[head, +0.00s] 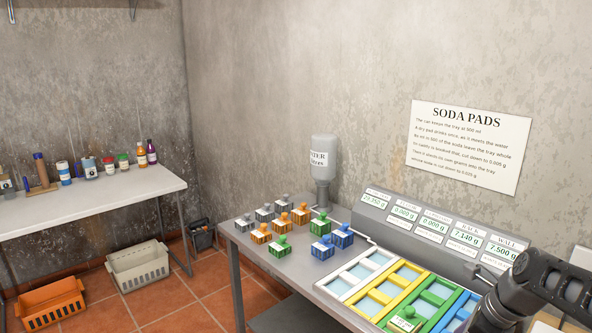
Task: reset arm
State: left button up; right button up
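My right arm (530,283) comes in at the lower right corner as dark links over the right end of the tray bench. No fingertips of it show, so its gripper is out of the picture. My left arm and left gripper are not in the head view. Below the arm is a row of coloured trays: white (336,287), yellow (378,305), green (424,309) and blue (456,312). The arm hides part of the blue end.
Several small grey, orange, green and blue knobbed blocks (301,216) stand on the bench's left part, near a grey water bottle (324,163). A display panel (419,226) runs behind the trays. A white side table (95,207) with bottles stands left; crates (140,264) lie on the floor.

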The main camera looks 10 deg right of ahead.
jog(key=a+f+n+g, duration=0.1)
jog(key=a+f+n, duration=0.55)
jog(key=f, duration=0.55)
jog(key=a+f+n+g, duration=0.1)
jog(key=a+f+n, duration=0.6)
jog(key=f, duration=0.5)
jog(key=s+a+f+n, duration=0.6)
jog(key=s+a, duration=0.2)
jog(key=s, duration=0.1)
jog(key=s+a+f+n+g+y, duration=0.1)
jog(key=s+a+f+n, duration=0.5)
jog(key=s+a, duration=0.3)
jog(key=shift+a+f+y, duration=0.3)
jog(key=shift+f, duration=0.1)
